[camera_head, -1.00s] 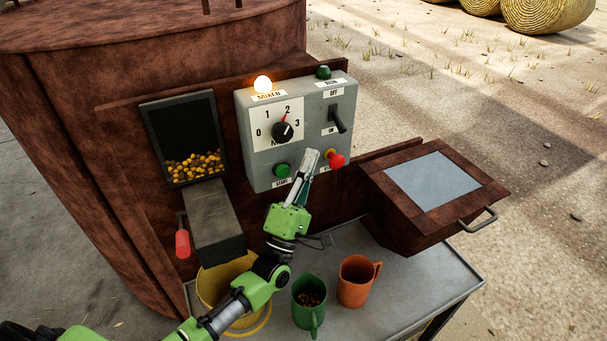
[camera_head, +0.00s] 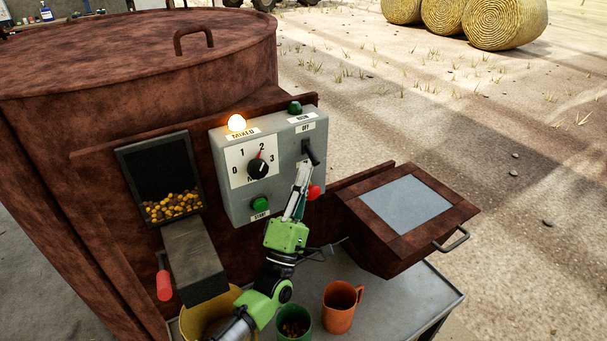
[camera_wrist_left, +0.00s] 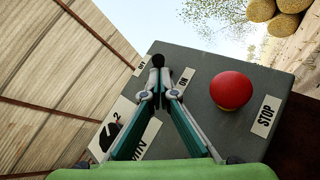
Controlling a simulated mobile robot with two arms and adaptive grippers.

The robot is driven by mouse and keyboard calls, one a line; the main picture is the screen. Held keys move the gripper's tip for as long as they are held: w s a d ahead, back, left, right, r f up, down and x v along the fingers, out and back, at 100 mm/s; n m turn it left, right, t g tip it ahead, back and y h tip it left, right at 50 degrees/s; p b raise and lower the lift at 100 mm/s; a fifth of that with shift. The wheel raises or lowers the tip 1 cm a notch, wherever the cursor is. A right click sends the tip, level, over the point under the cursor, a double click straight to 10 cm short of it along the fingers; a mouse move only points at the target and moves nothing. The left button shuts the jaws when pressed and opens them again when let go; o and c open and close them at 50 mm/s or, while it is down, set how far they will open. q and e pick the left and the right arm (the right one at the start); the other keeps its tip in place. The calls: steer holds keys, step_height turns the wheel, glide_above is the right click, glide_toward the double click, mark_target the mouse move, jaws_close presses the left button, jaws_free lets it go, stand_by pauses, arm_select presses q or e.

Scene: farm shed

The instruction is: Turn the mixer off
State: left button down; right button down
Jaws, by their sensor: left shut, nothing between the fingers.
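The mixer's grey control box (camera_head: 230,200) carries a black lever switch (camera_head: 312,153) between an OFF label above and an ON label below. The lever points down, to the ON side; its black knob (camera_wrist_left: 159,61) also shows in the left wrist view. My left gripper (camera_head: 304,170) is shut and empty, its fingertips just below the lever; whether they touch it I cannot tell. The MIXED lamp (camera_head: 236,123) glows. My right gripper is out of view.
A dial (camera_head: 258,168) and a green start button (camera_head: 260,203) are on the box. Below stand a yellow bucket (camera_head: 192,322), a green mug (camera_head: 294,327) and an orange mug (camera_head: 340,308). A brown hatch box (camera_head: 372,235) projects at right.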

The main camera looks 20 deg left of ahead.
arm_select(q)
steer(key=shift+s+d+r+n+p, duration=0.1)
steer(key=shift+s+r+n+p, duration=0.1)
steer(key=shift+n+p, duration=0.2)
steer(key=shift+y, duration=0.4)
